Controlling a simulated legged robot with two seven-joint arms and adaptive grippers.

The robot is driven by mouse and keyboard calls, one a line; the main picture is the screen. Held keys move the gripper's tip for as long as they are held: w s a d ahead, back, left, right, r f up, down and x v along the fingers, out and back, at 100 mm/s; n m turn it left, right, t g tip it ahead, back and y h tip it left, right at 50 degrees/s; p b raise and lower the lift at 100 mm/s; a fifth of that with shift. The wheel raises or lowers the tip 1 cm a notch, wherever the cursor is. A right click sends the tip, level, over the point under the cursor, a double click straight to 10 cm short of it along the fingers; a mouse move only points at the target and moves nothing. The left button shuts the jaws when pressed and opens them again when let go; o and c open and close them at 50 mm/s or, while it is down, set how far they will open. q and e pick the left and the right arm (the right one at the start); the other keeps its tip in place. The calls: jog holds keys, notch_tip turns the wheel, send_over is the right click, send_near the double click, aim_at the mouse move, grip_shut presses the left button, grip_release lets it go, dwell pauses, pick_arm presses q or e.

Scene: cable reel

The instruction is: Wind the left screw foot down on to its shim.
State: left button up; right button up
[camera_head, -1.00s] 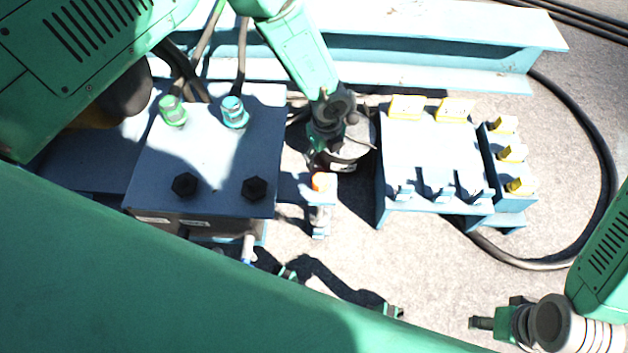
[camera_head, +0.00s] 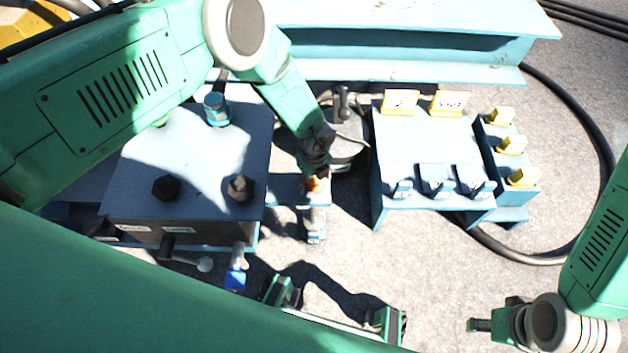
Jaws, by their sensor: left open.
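An orange-topped screw part (camera_head: 313,185) stands at the blue bracket (camera_head: 285,190) right of the large blue box. I take it for the screw foot, but cannot be sure. A pale upright piece (camera_head: 315,222) shows just below it. The shim cannot be made out. My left gripper (camera_head: 314,172) is open and points down right at the orange top, partly covering it. Whether its fingers touch the top cannot be told. My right gripper (camera_head: 482,324) is low at the right, over bare ground and away from everything; its finger opening is unclear.
The blue box (camera_head: 205,165) with dark bolts stands left. A blue-ended part (camera_head: 235,278) and a ball-ended lever (camera_head: 190,260) are at its front. A rack (camera_head: 425,150) with yellow tags stands right. A beam (camera_head: 400,60) crosses behind; a black cable (camera_head: 590,120) curves right.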

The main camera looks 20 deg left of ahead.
pick_arm(q)
jog(key=shift+a, duration=0.15)
jog(key=shift+c, duration=0.4)
jog(key=c, duration=1)
jog(key=m, duration=0.2)
jog(key=shift+m, duration=0.4)
jog(key=m, duration=0.2)
jog(key=shift+d+m, duration=0.2)
jog(key=shift+m, duration=0.2)
jog(key=m+b, duration=0.1)
jog(key=m, duration=0.4)
jog(key=shift+s, duration=0.1)
jog(key=shift+m+b, duration=0.3)
jog(key=shift+m, duration=0.1)
